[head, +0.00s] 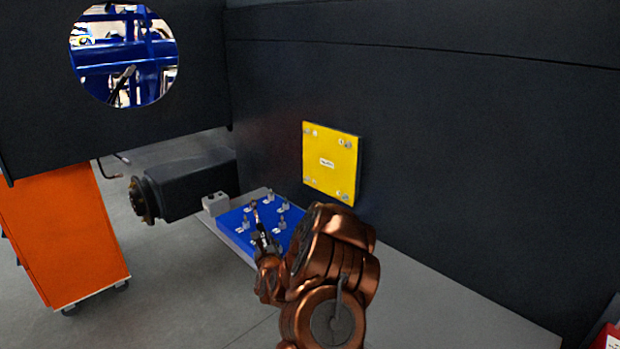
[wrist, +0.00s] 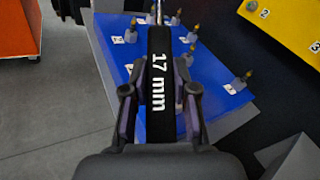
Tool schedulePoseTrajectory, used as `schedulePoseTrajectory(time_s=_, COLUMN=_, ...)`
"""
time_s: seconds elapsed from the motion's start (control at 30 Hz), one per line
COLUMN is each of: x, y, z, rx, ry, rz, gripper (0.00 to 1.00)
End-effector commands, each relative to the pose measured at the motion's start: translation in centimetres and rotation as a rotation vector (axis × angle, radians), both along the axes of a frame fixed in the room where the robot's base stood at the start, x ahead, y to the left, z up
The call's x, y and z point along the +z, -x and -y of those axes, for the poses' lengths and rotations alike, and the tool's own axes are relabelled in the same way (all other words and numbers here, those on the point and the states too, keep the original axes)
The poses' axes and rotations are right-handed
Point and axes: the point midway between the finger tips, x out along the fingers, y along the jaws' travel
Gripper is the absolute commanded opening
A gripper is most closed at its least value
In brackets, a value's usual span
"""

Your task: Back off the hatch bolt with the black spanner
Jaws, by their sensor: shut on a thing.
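The yellow hatch (head: 331,163) is fixed on the dark chassis wall, with bolts near its corners and a small white label in the middle. Part of the hatch also shows at the top right of the wrist view (wrist: 290,22), with a tag reading 2. My gripper (head: 263,243) is below and left of the hatch, over the blue board. In the wrist view its two fingers are shut on the black spanner (wrist: 160,62), marked "17 mm". The spanner points away from the gripper and its far end is cut off at the top of that view. It is apart from the hatch.
The blue board (head: 237,216) with several upright pegs and small tags lies on a grey ledge against the wall. A dark cylinder with a hub (head: 190,187) juts out on the left. An orange cabinet (head: 65,240) stands further left. The floor between is clear.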

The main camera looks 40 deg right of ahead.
Motion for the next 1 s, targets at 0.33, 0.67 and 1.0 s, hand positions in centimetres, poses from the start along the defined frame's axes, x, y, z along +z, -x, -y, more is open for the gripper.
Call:
schedulePoseTrajectory(time_s=0.33, x=6.7, y=1.1, z=14.2, rx=-0.232, ry=0.433, rz=0.050, gripper=0.00)
schedulePoseTrajectory(time_s=0.67, x=11.5, y=1.2, z=19.5, rx=-0.317, ry=0.773, rz=0.054, gripper=0.00)
schedulePoseTrajectory(time_s=1.0, x=14.3, y=0.8, z=20.4, rx=-0.313, ry=1.001, rz=0.063, gripper=0.00)
